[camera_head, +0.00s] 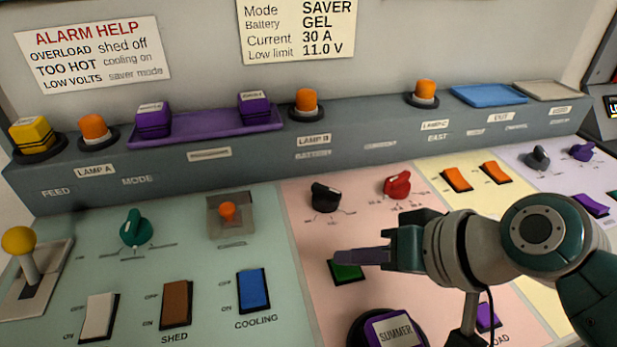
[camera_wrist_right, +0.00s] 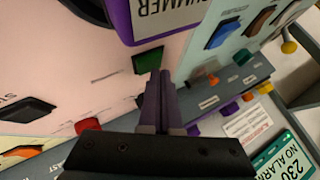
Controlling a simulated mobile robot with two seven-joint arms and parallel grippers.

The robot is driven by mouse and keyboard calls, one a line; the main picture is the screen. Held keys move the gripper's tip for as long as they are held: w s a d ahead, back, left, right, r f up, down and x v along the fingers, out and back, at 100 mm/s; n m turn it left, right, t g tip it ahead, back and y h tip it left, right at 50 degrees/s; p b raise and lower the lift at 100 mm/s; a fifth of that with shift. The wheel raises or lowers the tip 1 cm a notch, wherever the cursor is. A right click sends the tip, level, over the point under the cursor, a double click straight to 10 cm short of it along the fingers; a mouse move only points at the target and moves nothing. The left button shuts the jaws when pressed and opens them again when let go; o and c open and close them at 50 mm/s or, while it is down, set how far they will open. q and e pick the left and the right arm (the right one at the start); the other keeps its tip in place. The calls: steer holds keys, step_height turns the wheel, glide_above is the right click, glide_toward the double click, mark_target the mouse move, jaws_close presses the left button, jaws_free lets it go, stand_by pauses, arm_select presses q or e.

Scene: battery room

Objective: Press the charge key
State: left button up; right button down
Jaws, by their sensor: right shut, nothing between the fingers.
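A green key (camera_head: 347,273) sits on the pink panel section (camera_head: 310,225). I can read no "charge" label beside it. My right gripper (camera_head: 341,257) is shut and empty, with its fingertips over the far edge of the green key. In the right wrist view the green key (camera_wrist_right: 148,61) shows just beyond the fingertips (camera_wrist_right: 161,74), which partly cover it. I cannot tell whether they touch. My left gripper is not in view.
A blue cooling switch (camera_head: 253,291) lies to the left. A raised grey ledge (camera_head: 380,127) runs along the back.

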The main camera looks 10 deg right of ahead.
mark_target(353, 274)
steer(key=shift+f, duration=0.4)
stand_by(0.5)
steer(key=shift+r+p, duration=0.75)
steer(key=shift+r, duration=0.15)
step_height(353, 274, up, 5)
steer(key=p, duration=0.5)
steer(key=shift+r, duration=0.1)
stand_by(0.4)
steer(key=shift+s, duration=0.1)
